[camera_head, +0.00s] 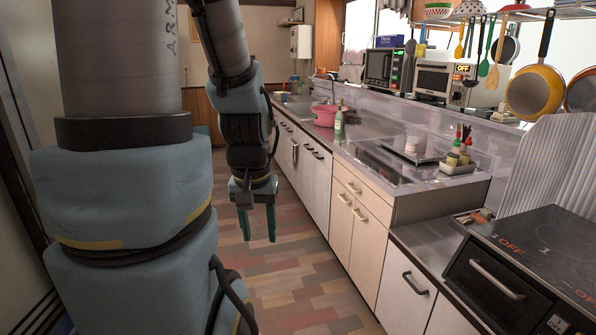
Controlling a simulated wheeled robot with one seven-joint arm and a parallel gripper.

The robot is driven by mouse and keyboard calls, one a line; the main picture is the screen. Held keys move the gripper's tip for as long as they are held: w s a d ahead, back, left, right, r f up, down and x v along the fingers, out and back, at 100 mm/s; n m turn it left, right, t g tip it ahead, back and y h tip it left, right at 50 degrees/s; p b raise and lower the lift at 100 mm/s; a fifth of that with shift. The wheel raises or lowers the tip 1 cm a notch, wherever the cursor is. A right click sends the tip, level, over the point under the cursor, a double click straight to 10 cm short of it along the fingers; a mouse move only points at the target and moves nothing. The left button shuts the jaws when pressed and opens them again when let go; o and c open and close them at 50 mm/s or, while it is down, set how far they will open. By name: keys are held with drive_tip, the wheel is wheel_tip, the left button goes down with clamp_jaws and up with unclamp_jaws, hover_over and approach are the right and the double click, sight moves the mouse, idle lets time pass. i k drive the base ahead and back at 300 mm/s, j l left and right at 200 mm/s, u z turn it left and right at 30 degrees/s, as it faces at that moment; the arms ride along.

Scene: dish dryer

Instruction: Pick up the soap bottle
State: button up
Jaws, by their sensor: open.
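A slim bottle with a green body (338,127) stands upright on the steel counter, right beside a pink basin (324,116). It looks like a soap bottle, but its label is too small to read. My gripper (258,230) hangs fingers-down over the floor, left of the cabinets and well apart from the bottle. Its teal fingers are open with nothing between them.
The counter front (345,180) with its handles runs along my right side. A tray with cups (411,151), a condiment holder (457,164) and a stove (540,250) are nearer. Pans hang at upper right. The tiled floor (300,270) is clear.

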sight(339, 115)
drive_tip(key=i, duration=2.1)
drive_tip(key=i+j+z, duration=0.3)
drive_tip(key=i, duration=0.45)
drive_tip(key=i+j+z, duration=0.3)
drive_tip(key=i, duration=0.45)
drive_tip(key=i+j+z, duration=0.3)
drive_tip(key=i+j, duration=0.3)
drive_tip(key=i, duration=0.1)
